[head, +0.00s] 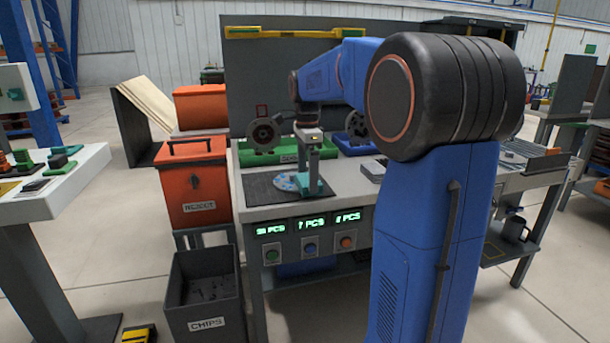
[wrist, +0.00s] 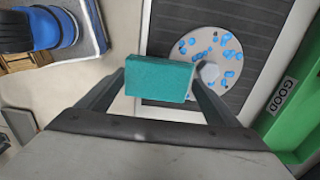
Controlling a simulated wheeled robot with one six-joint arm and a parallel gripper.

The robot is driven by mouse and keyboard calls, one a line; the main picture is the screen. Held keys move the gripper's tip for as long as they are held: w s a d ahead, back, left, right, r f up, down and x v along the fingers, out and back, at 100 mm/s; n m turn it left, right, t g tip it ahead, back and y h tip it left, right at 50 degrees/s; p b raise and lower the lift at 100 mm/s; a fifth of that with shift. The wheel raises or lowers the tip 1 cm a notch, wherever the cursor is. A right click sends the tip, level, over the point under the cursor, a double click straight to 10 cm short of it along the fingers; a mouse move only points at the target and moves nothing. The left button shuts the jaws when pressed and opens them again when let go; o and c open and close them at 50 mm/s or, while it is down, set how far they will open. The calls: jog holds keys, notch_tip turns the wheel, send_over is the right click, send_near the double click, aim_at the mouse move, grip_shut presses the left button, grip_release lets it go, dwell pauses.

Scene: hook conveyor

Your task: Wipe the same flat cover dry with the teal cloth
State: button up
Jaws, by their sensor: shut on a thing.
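My gripper (head: 309,172) is shut on the teal cloth (wrist: 160,79), a folded block held across between the two fingers in the wrist view. The flat cover (wrist: 187,45) is a pale grey disc with a hexagonal boss and several blue wet-looking patches on it. It lies on a dark ribbed mat (wrist: 258,25). In the head view the cover (head: 284,183) lies on the mat at the left front of the bench, with the cloth (head: 318,190) at its right side. Whether the cloth touches the cover cannot be told.
A green tray (head: 258,159) with a grey flanged part stands behind the mat, and a blue tray (head: 352,149) stands right of it. An orange reject bin (head: 190,185) and a dark chips bin (head: 203,300) stand left of the bench. Counters and buttons line the bench front.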

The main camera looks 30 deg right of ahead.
jog(key=shift+w+a+f, duration=0.1)
jog(key=shift+w+a, duration=0.1)
jog(key=shift+a, duration=0.5)
jog(key=shift+w+a+f, duration=0.1)
jog(key=shift+w+a, duration=0.05)
jog(key=shift+a, duration=0.55)
jog(key=shift+w+a, duration=0.2)
jog(key=shift+a, duration=0.5)
jog(key=shift+r, duration=0.15)
jog(key=shift+w+r, duration=0.1)
jog(key=shift+r, duration=0.15)
jog(key=shift+d+r, duration=0.1)
jog(key=shift+r, duration=2.7)
